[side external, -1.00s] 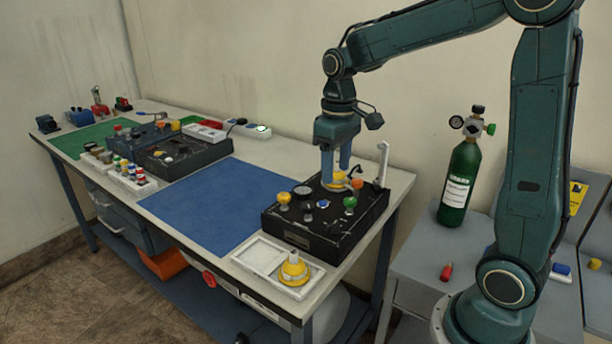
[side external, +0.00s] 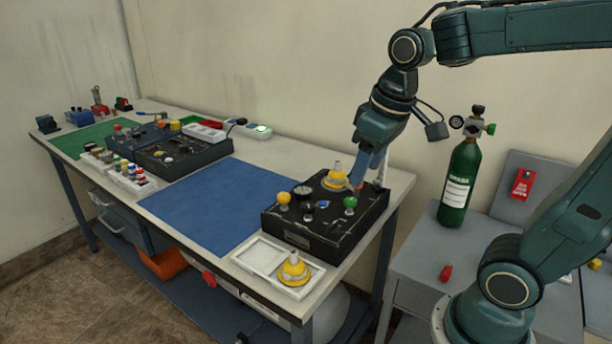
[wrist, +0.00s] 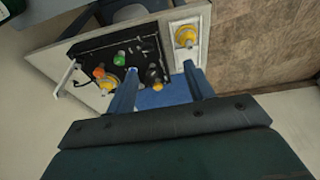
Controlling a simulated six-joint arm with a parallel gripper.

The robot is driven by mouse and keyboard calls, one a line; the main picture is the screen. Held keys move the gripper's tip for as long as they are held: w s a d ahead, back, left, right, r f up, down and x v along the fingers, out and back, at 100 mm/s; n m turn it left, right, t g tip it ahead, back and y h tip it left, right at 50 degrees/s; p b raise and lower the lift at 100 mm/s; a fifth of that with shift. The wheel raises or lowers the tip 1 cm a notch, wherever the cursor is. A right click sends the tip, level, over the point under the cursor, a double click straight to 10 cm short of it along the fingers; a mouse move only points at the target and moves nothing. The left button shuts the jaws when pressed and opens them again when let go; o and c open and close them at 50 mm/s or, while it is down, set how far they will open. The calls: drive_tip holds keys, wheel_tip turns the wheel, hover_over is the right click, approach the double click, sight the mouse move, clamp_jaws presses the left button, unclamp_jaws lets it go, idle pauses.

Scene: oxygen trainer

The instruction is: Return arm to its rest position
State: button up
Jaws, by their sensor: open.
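My gripper (side external: 369,168) is open and empty, tilted, above the right rear part of the black trainer box (side external: 313,240) in the side view. In the wrist view its two blue fingers (wrist: 158,82) stand apart with nothing between them. A yellow cone-shaped piece (side external: 336,180) sits on the box top, left of the fingers in the side view. The box also carries a green knob (side external: 350,203) and a yellow knob (side external: 284,198). The wrist view shows the box (wrist: 88,51) beyond the fingers.
A white tray (side external: 252,268) with another yellow cone piece (side external: 293,268) lies at the bench front. A blue mat (side external: 200,205) is bare. A green oxygen cylinder (side external: 459,183) stands on the grey side table, right of my gripper. A red item (side external: 446,272) lies there too.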

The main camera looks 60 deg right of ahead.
drive_tip(key=s+a+t, duration=0.2)
drive_tip(key=s, duration=0.6)
drive_tip(key=shift+a+f+t, duration=0.2)
drive_tip(key=shift+a+t, duration=0.1)
drive_tip(key=shift+a, duration=0.05)
